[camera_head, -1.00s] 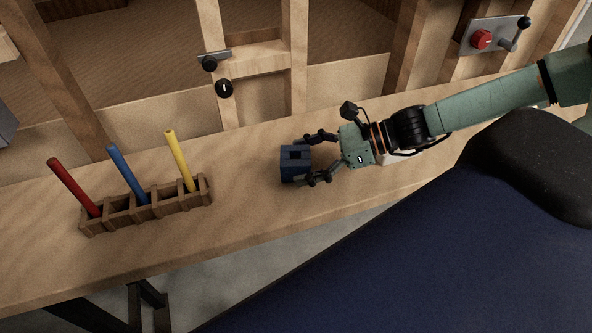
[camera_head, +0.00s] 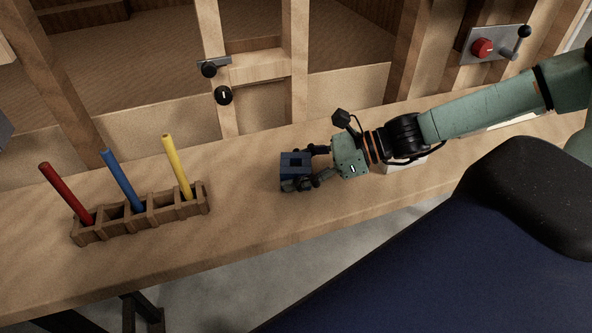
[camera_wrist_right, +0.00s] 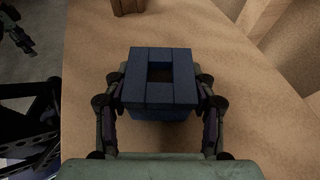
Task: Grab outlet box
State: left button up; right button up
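The outlet box is a small dark blue block (camera_head: 294,159) with a rectangular opening in its top, standing on the wooden worktop. In the right wrist view it also shows (camera_wrist_right: 160,58), centred between the fingers. My right gripper (camera_head: 306,168) reaches it from the right, with one finger at each side of the box. In the right wrist view my right gripper (camera_wrist_right: 160,105) has both fingers against the box's sides. The box appears to rest on the worktop. A dark jointed part that looks like my left gripper (camera_wrist_right: 18,35) shows at the wrist view's left edge, too unclear to read.
A wooden rack (camera_head: 143,217) holding red, blue and yellow sticks stands to the left on the worktop (camera_head: 245,215). A wall panel with a red knob (camera_head: 482,47) is at the upper right. A dark blue cushioned surface (camera_head: 450,260) fills the lower right.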

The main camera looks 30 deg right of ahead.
jog(key=c, duration=0.7)
jog(key=shift+r, duration=0.15)
